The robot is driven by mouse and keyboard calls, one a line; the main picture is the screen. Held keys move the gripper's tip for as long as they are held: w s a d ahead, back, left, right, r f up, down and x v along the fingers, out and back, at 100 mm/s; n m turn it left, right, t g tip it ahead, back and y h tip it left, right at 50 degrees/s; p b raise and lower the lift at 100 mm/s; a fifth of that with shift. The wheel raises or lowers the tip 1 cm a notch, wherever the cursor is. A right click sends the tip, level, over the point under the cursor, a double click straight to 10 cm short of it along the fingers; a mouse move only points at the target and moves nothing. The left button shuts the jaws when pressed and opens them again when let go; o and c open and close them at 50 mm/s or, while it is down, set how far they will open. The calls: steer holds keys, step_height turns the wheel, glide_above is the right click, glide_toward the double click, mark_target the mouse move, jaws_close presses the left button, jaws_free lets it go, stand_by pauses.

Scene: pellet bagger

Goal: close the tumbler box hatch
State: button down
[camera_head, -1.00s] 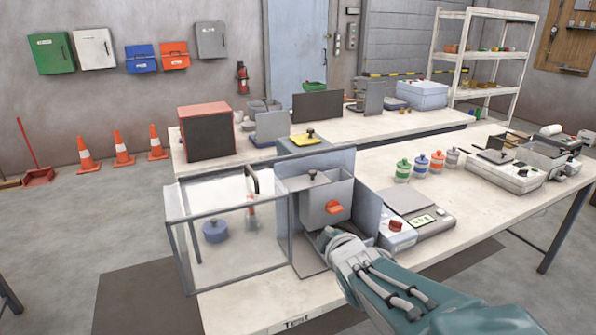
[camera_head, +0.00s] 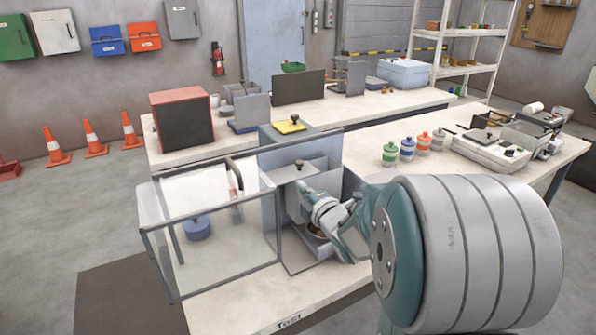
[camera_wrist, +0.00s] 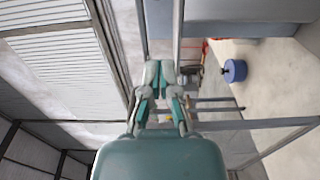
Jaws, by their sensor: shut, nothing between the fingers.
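A clear-walled box with a grey frame (camera_head: 211,282) stands at the left front of the near bench; I take it as the tumbler box. A dark curved handle (camera_head: 236,170) is at its back right, and a blue jar (camera_head: 197,229) shows inside. The blue jar also shows in the wrist view (camera_wrist: 235,71). I cannot tell which panel is the hatch or how far open it is. My gripper (camera_head: 303,186) is in front of the grey hopper unit (camera_head: 300,172), right of the box. In the wrist view its fingers (camera_wrist: 160,68) are together and empty.
A brownish bowl (camera_head: 318,232) sits low in the hopper unit, partly behind my arm. Several small capped bottles (camera_head: 407,149) and a grey machine (camera_head: 490,150) stand farther right. A red-framed black box (camera_head: 183,120) is on the back bench. The bench front (camera_head: 245,308) is clear.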

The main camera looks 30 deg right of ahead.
mark_target(300, 177)
steer(key=shift+w+d, duration=0.5)
steer(key=shift+w, duration=0.65)
steer(key=shift+w+d, duration=0.45)
steer(key=shift+w, duration=0.7)
steer(key=shift+w+d, duration=0.5)
steer(key=shift+w, duration=0.65)
steer(key=shift+d, duration=0.1)
steer(key=d, duration=0.8)
steer(key=shift+d, duration=0.2)
steer(key=shift+w+a, duration=0.15)
